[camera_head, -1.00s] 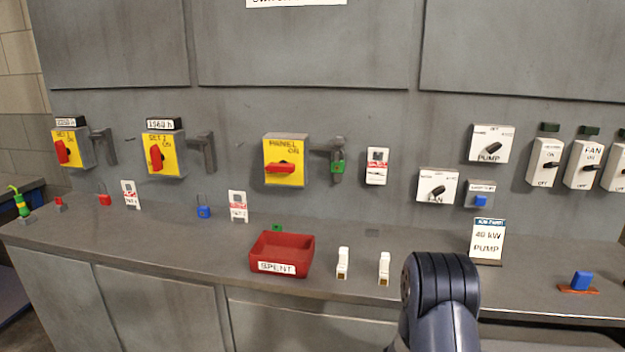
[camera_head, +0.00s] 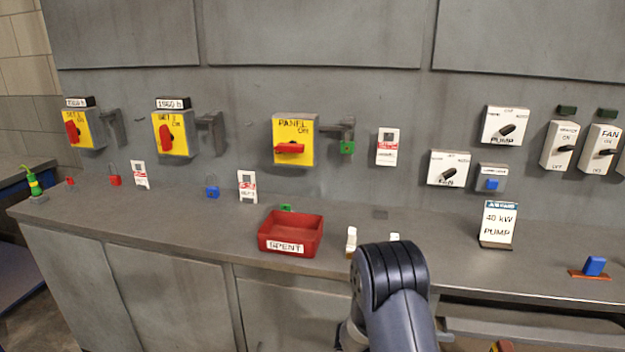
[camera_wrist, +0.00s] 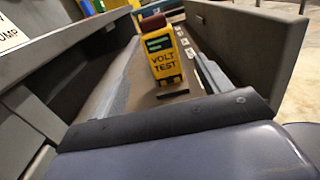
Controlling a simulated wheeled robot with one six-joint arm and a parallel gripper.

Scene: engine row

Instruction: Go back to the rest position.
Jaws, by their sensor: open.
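My arm (camera_head: 388,290) rises at the bottom of the head view, right of centre, with its dark rounded joint in front of the bench edge. My gripper's fingers do not show in the head view.
The bench (camera_head: 190,225) holds a red SPENT tray (camera_head: 291,250), two white pieces partly behind my arm, a pump sign (camera_head: 498,225) and a blue block (camera_head: 594,266). Yellow switch boxes (camera_head: 293,140) and white switches (camera_head: 506,126) line the wall. An open drawer (camera_head: 465,335) lies below the bench at right.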

